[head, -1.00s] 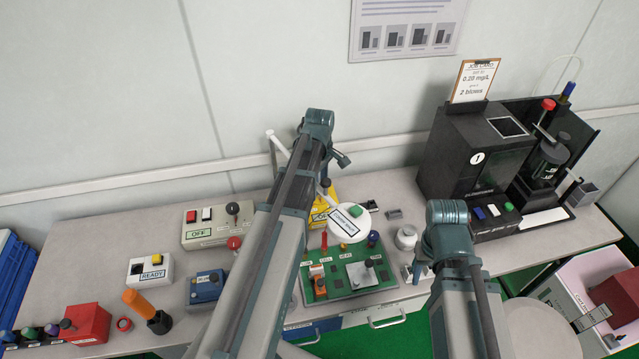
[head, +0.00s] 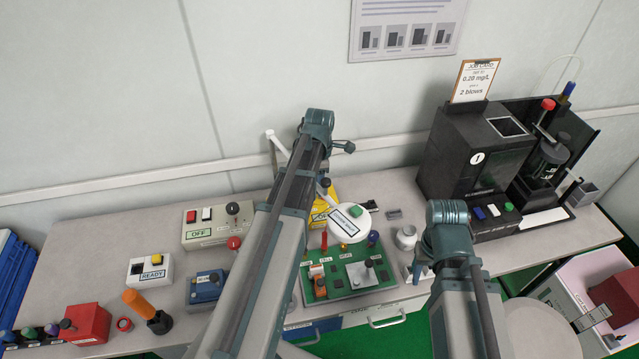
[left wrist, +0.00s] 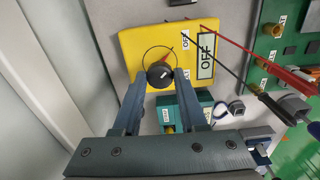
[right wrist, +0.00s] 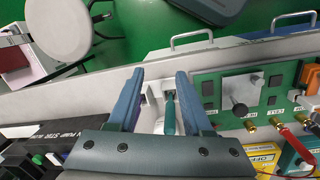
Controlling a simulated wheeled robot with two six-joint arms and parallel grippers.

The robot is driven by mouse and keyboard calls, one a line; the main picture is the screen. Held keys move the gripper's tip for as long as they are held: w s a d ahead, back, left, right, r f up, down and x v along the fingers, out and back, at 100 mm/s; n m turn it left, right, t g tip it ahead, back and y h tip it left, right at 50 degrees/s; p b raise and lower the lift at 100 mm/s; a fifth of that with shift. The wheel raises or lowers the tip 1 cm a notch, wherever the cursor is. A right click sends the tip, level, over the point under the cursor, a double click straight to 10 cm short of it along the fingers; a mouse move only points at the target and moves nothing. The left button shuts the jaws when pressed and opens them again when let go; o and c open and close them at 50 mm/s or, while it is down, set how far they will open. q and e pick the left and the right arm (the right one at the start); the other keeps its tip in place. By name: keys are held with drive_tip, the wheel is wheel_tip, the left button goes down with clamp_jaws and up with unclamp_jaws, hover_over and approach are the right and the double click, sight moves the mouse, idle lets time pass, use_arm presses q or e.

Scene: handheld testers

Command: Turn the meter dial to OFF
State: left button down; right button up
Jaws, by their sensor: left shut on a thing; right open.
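My left gripper (left wrist: 160,80) is shut on the dial, one finger on each side. In the head view the meter (head: 320,216) is partly hidden behind my left arm. My right gripper (right wrist: 162,88) is open and empty, above a small pale block with a teal lever (right wrist: 170,115) in the right wrist view.
Red and black probe leads (left wrist: 255,58) run from the meter. A green circuit board (head: 340,290) and a white round device (head: 348,224) stand close to it. A black machine (head: 468,160) stands at right, a grey OFF box (head: 215,225) at left.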

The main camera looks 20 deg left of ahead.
use_arm(q)
drive_tip(key=shift+n, duration=0.3)
idle(0.4)
drive_tip(key=shift+c, duration=2.2)
unclamp_jaws()
drive_tip(key=shift+r, duration=0.1)
wheel_tip(320, 180, up, 14)
drive_tip(key=p, duration=1.3)
drive_tip(key=shift+f+p, duration=0.2)
drive_tip(key=shift+p, duration=0.2)
drive_tip(key=shift+d+f, duration=0.1)
